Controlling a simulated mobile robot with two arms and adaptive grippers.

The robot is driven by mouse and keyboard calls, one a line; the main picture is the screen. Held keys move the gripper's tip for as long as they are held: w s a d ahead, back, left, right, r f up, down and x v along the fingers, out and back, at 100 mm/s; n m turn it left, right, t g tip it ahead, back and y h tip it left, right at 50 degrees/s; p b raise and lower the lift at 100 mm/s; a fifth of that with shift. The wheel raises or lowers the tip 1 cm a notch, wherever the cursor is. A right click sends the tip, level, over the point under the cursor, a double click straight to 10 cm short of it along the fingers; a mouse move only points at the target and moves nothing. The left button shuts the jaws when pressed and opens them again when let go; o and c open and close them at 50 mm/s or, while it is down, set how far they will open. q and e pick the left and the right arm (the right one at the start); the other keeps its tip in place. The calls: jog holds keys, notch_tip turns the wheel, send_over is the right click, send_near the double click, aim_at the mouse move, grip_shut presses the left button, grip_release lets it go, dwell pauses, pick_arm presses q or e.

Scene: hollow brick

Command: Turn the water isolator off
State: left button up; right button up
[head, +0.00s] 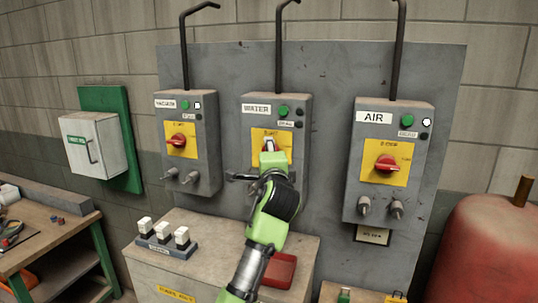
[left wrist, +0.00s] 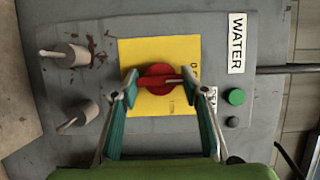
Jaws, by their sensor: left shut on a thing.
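The water isolator box (head: 299,140) is grey, with a WATER label and a yellow plate (head: 285,138), in the middle of the wall panel. Its red rotary knob (left wrist: 157,77) shows in the left wrist view, its handle lying roughly along the picture's horizontal. My left gripper (head: 268,147) is in front of this knob and hides most of it in the head view. In the left wrist view its two fingers (left wrist: 160,88) are shut on the knob, one at each side. My right gripper is not in view.
The vacuum box (head: 206,155) stands left of the water box and the air box (head: 409,200) right of it, each with a red knob. Below are a cabinet with white switches (head: 163,237) and a red tray (head: 285,272). A red tank (head: 490,245) is at right.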

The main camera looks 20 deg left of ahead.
pick_arm(q)
jog(key=o, duration=0.9)
jog(key=shift+s, duration=0.1)
jog(key=v, duration=1.2)
